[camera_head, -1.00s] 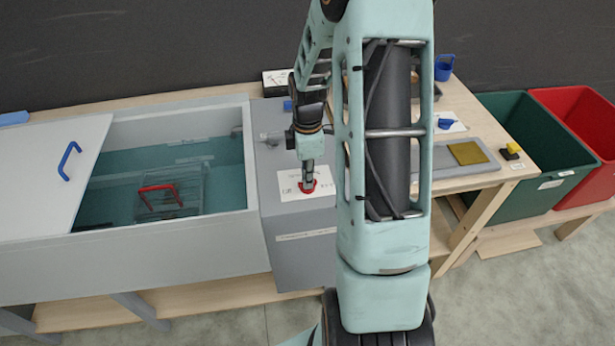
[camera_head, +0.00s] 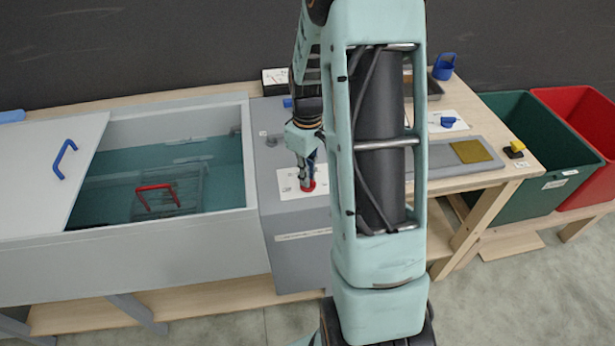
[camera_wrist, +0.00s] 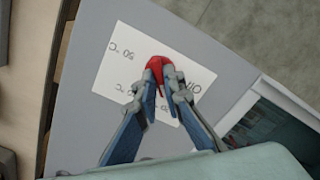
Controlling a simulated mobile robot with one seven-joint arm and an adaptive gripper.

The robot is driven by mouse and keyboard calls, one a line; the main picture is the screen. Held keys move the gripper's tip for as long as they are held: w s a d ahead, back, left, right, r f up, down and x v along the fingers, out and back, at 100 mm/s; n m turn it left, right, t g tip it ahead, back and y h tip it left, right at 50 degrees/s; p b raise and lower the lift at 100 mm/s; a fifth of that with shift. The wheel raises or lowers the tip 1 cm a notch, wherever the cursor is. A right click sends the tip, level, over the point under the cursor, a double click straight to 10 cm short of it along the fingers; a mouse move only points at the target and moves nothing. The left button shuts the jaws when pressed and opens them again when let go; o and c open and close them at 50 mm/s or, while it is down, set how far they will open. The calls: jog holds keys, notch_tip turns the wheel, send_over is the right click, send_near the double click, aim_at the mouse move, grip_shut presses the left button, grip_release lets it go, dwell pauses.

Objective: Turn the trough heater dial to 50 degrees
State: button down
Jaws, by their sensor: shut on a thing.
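The red heater dial (camera_head: 308,186) sits on a white label plate (camera_head: 288,186) on top of the grey heater box (camera_head: 298,224), at the right end of the water trough (camera_head: 170,232). My gripper (camera_head: 307,182) points down at the dial and is shut on it. In the wrist view the fingertips (camera_wrist: 164,84) press on both sides of the red dial (camera_wrist: 159,66). The label (camera_wrist: 122,53) carries a "50 °C" mark; other marks are partly hidden by the fingers. I cannot tell the exact dial setting.
A red-handled basket (camera_head: 158,196) stands in the trough water. A grey lid with a blue handle (camera_head: 64,159) covers its left part. A blue knob (camera_head: 447,122) on another plate and a grey tray (camera_head: 430,182) lie right. Green (camera_head: 535,150) and red (camera_head: 583,130) bins stand further right.

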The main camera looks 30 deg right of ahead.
jog(key=m, duration=0.3)
jog(key=shift+m+b, duration=0.35)
jog(key=shift+m, duration=0.05)
jog(key=m, duration=0.3)
jog(key=shift+m, duration=0.3)
jog(key=m, duration=1)
jog(key=shift+r+p, duration=0.1)
jog(key=shift+p, duration=0.3)
jog(key=m+p, duration=0.1)
jog(key=m, duration=0.2)
jog(key=shift+m, duration=0.3)
jog(key=m+p, duration=0.2)
jog(key=m, duration=0.3)
jog(key=shift+m+p, duration=0.3)
jog(key=shift+p, duration=0.05)
jog(key=c, duration=2)
grip_release()
jog(key=shift+c, duration=0.2)
